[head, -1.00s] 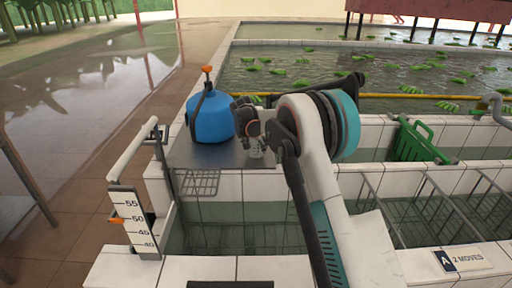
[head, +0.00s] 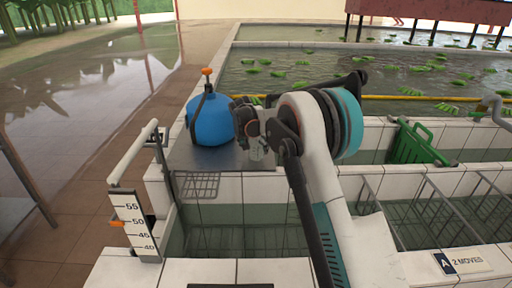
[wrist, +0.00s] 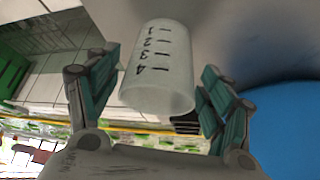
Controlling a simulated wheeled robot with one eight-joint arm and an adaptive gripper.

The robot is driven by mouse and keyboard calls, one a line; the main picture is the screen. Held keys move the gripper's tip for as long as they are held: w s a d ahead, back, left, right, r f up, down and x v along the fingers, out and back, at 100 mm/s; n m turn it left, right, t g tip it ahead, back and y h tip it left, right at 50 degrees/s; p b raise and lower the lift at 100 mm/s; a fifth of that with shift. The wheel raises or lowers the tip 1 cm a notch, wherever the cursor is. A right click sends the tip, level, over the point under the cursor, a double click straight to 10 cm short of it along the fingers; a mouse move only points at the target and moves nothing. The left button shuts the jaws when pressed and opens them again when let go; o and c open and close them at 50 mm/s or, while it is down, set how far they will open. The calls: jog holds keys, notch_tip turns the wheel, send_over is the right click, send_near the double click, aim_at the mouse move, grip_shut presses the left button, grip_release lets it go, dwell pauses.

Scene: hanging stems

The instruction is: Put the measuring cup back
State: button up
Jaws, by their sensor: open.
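The measuring cup (wrist: 158,72) is a translucent whitish beaker with dark marks numbered 1 to 4. In the wrist view it lies between the two teal-padded fingers of my gripper (wrist: 160,78), which stand apart with gaps on both sides. In the head view a small part of the cup (head: 258,150) shows below my gripper (head: 250,128), over the grey metal plate (head: 205,157); my wrist hides the rest. I cannot tell whether the cup rests on the plate.
A blue round canister (head: 210,122) with an orange knob stands close left of my gripper. A wire basket (head: 200,184) hangs at the plate's front edge. A numbered gauge (head: 134,222) stands front left. A green crate (head: 420,142) and water tanks lie right and behind.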

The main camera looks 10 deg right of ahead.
jog(key=s+r+n+y+p, duration=0.1)
jog(key=s+r+n+p, duration=0.1)
jog(key=s+r, duration=1.65)
jog(key=s+r+n+t+y, duration=0.2)
jog(key=s+n, duration=0.1)
jog(key=s, duration=2.1)
jog(key=s+f+n, duration=0.1)
jog(key=s+f, duration=0.4)
jog(key=s, duration=0.6)
jog(key=shift+s+d+f+n, duration=0.15)
jog(key=shift+d+f+n, duration=0.1)
jog(key=shift+f+n, duration=0.15)
jog(key=shift+f+b, duration=0.35)
jog(key=shift+f, duration=0.05)
